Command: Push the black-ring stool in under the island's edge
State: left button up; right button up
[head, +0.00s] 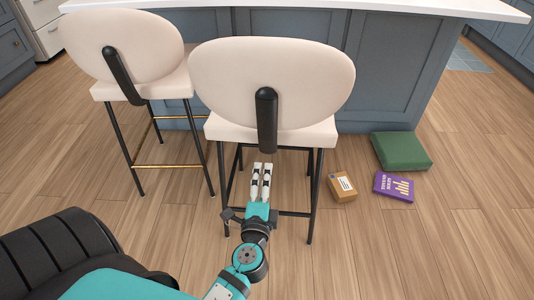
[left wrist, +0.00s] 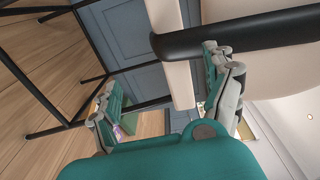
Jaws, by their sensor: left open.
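The black-ring stool (head: 272,85) stands upright in front of the island (head: 385,70). It has a cream back and seat, a black back post and black legs, with a black foot ring low down. My left gripper (head: 262,170) is open and empty, on the near side of this stool, below its back post in the head view. In the left wrist view, the black back post (left wrist: 235,35) crosses near one finger of the open left gripper (left wrist: 160,88). I cannot tell whether they touch. My right gripper is not in view.
A similar stool (head: 125,52) with a gold foot ring stands close on the left. On the floor at right lie a small brown box (head: 341,187), a purple box or book (head: 394,187) and a green box (head: 403,150). The floor at front right is clear.

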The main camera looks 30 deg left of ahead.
pick_arm(q)
jog(key=shift+y, duration=0.3)
jog(key=x, duration=0.5)
jog(key=r+p+x, duration=0.1)
jog(key=x, duration=0.4)
jog(key=r+x, duration=0.1)
jog(key=x, duration=0.5)
jog(key=shift+a+p, duration=0.15)
jog(key=shift+p, duration=0.2)
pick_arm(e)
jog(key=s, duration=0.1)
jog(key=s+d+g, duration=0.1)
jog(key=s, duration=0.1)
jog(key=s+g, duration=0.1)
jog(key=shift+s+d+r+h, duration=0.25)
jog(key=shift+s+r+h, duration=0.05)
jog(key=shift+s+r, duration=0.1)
pick_arm(q)
jog(key=shift+c, duration=0.3)
grip_shut()
jog(key=shift+f, duration=0.3)
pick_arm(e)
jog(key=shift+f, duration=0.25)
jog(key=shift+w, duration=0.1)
